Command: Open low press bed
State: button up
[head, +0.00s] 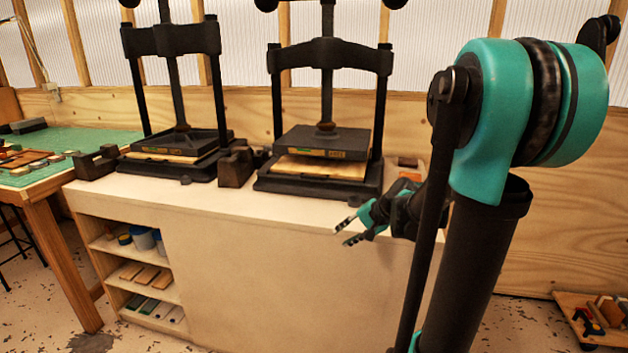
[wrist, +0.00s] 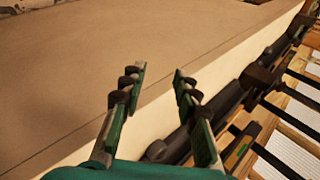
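Two black screw presses stand on a pale cabinet. The left press (head: 178,138) has a dark plate with a small label low over a light board. The right press (head: 322,142) has a thicker dark plate above a wooden board (head: 320,168) on a black base (head: 318,186). I cannot tell which one holds the low press bed. My gripper (head: 347,231) is in front of the cabinet top's edge, right of and below the right press, apart from both presses. In the wrist view my gripper (wrist: 159,78) is open, with nothing between its fingers.
The cabinet (head: 250,270) has open shelves at its left with tubs and blocks. Dark blocks (head: 236,165) stand between the presses. A table with a green mat (head: 80,148) is at the left. A low wooden tray (head: 592,315) lies at lower right.

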aim_at(317, 179)
jog(key=w+r+m+y, duration=0.1)
jog(key=w, duration=0.3)
jog(key=w+d+r+m+t+y, duration=0.1)
jog(key=w+r, duration=0.1)
jog(key=w, duration=0.1)
jog(key=w+r+m+y, duration=0.1)
jog(key=w+r, duration=0.1)
jog(key=w, duration=0.2)
jog(key=shift+w+d+r+m+t, duration=0.1)
jog(key=shift+w+d+m+t, duration=0.2)
jog(key=shift+w+m+t, duration=0.1)
jog(key=w+d+r+m+t+y, duration=0.2)
jog(key=w+d+r+m+y, duration=0.15)
jog(key=w, duration=0.45)
jog(key=shift+n+h, duration=0.25)
jog(key=x, duration=1.7)
jog(key=shift+s+r, duration=0.1)
jog(key=shift+r, duration=0.05)
jog(key=shift+c, duration=0.6)
grip_shut()
